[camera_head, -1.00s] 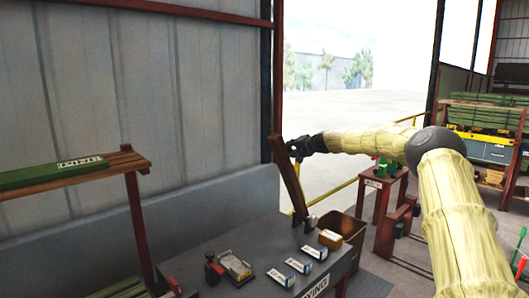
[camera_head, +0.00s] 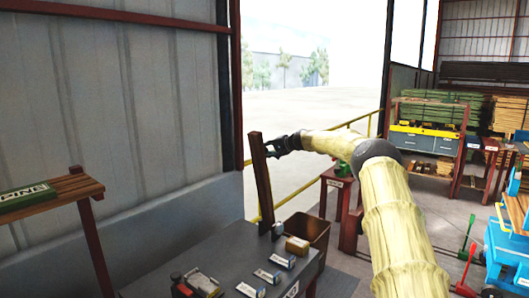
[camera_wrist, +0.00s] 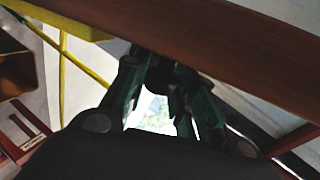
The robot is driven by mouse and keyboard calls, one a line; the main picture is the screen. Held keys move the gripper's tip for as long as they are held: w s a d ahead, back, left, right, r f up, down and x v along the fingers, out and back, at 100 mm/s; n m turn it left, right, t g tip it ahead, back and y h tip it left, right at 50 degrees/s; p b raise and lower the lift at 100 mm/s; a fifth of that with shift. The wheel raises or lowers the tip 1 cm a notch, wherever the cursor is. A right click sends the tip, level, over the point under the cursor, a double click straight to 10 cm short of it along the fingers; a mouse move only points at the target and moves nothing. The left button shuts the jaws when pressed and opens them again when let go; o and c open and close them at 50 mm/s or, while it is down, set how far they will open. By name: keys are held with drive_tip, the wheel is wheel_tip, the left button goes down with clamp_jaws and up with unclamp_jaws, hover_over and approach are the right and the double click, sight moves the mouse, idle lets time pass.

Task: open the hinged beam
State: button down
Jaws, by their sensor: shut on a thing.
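The hinged beam (camera_head: 261,185) is a long dark-brown wooden bar. It stands nearly upright at the far right end of the grey bench, its top leaning slightly left. A small metal fitting shows at its foot. My gripper (camera_head: 272,147) is shut on the beam near its top, reaching in from the right. In the wrist view the beam (camera_wrist: 230,48) runs slantwise across the top, and my gripper's dark fingers (camera_wrist: 162,82) meet its lower edge. The fingertips' contact is partly hidden in shadow and behind the beam.
The grey bench (camera_head: 225,250) holds several small boxes and a small device (camera_head: 200,283). A brown bin (camera_head: 308,232) stands beyond its right end. A wooden shelf (camera_head: 50,195) is at left. Open air surrounds the beam's top.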

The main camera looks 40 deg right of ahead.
drive_tip(key=shift+a+f, duration=0.1)
drive_tip(key=c, duration=1.2)
unclamp_jaws()
drive_tip(key=shift+w, duration=0.1)
drive_tip(key=shift+c, duration=0.2)
drive_tip(key=shift+o, duration=0.4)
drive_tip(key=shift+w+f, duration=0.15)
drive_tip(key=shift+s+d+r, duration=0.2)
drive_tip(key=shift+s, duration=0.05)
drive_tip(key=v, duration=1.1)
drive_tip(key=shift+s+d, duration=0.2)
drive_tip(key=shift+s, duration=0.05)
drive_tip(key=shift+r, duration=0.15)
